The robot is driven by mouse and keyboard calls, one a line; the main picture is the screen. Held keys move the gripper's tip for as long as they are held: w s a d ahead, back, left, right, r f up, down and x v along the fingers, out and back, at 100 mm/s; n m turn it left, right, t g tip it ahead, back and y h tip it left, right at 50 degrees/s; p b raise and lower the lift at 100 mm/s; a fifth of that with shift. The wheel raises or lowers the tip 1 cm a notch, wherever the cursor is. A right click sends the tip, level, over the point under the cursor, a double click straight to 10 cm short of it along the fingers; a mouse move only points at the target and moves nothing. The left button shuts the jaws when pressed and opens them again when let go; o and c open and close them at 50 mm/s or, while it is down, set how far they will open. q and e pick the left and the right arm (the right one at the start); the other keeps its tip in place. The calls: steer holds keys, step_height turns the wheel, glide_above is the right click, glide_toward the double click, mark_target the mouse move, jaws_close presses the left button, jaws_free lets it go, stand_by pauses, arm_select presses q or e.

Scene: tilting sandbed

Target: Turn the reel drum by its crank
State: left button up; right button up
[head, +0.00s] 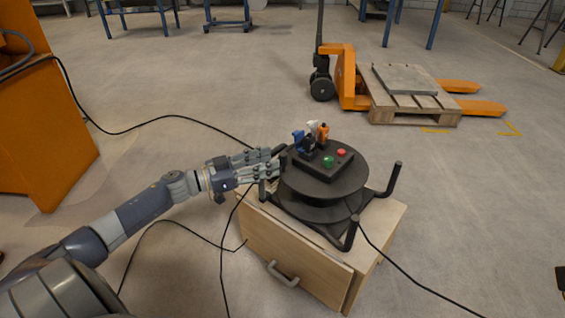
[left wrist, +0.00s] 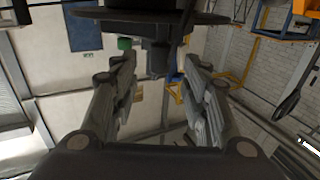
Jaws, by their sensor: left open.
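The black reel drum (head: 325,212) sits in a black frame with upright posts on a wooden cabinet. A black box on its top carries a green and a red button and blue, white and orange plugs. My left gripper (head: 277,163) is open at the drum's left side, its fingers pointing right toward the box. In the left wrist view, the drum's dark rim (left wrist: 215,18) crosses the top, and a black upright part shows between the spread fingers (left wrist: 160,65). I cannot make out the crank clearly, or whether a finger touches anything. My right gripper is not in view.
The wooden cabinet (head: 290,255) has a grey handle. Black cables run over the floor and down beside the cabinet. An orange pallet jack (head: 347,80) with a wooden pallet (head: 415,117) stands behind at the right. An orange cabinet (head: 40,130) stands at the left.

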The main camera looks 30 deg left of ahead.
mark_target(283, 157)
arm_select(q)
steer(key=shift+b+x, duration=0.9)
steer(key=shift+x, duration=1.85)
jaws_close()
